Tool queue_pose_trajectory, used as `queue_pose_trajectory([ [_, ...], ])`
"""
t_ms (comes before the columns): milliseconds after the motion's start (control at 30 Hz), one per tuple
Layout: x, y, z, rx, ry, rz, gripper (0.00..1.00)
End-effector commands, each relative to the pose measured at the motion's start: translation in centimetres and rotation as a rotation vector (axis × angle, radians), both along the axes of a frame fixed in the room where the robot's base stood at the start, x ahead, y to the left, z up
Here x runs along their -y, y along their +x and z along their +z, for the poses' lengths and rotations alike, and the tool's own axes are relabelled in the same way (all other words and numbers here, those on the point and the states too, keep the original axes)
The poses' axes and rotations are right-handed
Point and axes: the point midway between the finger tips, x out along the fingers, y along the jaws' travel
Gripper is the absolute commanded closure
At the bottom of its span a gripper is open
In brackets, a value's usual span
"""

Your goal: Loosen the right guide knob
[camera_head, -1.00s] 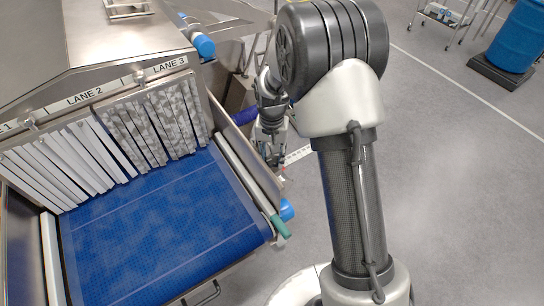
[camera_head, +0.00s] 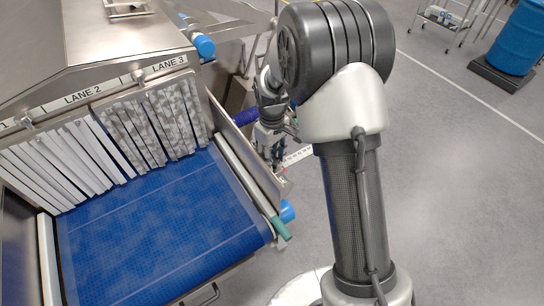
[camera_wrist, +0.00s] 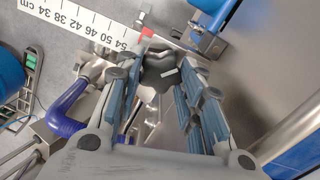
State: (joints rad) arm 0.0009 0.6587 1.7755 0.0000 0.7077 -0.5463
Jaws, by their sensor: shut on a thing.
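The right guide knob (camera_wrist: 160,68) is a dark, lobed knob with a white mark on its top. In the wrist view it sits between the fingertips of my gripper (camera_wrist: 163,62), which is shut on it. In the head view my gripper (camera_head: 274,157) is just outside the conveyor's right side wall, and the knob cannot be made out there. A white scale in cm (camera_wrist: 85,22) ends beside the knob, with a red pointer (camera_wrist: 147,32) near its 54 mark.
The blue belt (camera_head: 165,235) lies left of my gripper, before the strip curtain under the lane labels. The guide rail (camera_head: 240,170) runs along the belt's right edge. A purple-blue hose (camera_wrist: 68,112) and metal brackets are close to the fingers.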

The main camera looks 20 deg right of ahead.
Motion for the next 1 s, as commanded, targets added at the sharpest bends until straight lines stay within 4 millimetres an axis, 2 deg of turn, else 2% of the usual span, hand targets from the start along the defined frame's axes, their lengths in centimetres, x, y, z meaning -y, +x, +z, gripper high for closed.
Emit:
queue_pose_trajectory([
  [500,-0.04,0.0,0.03,0.001,0.0,0.415,0.89],
  [1000,-0.05,-0.01,0.05,0.001,0.0,0.551,0.89],
])
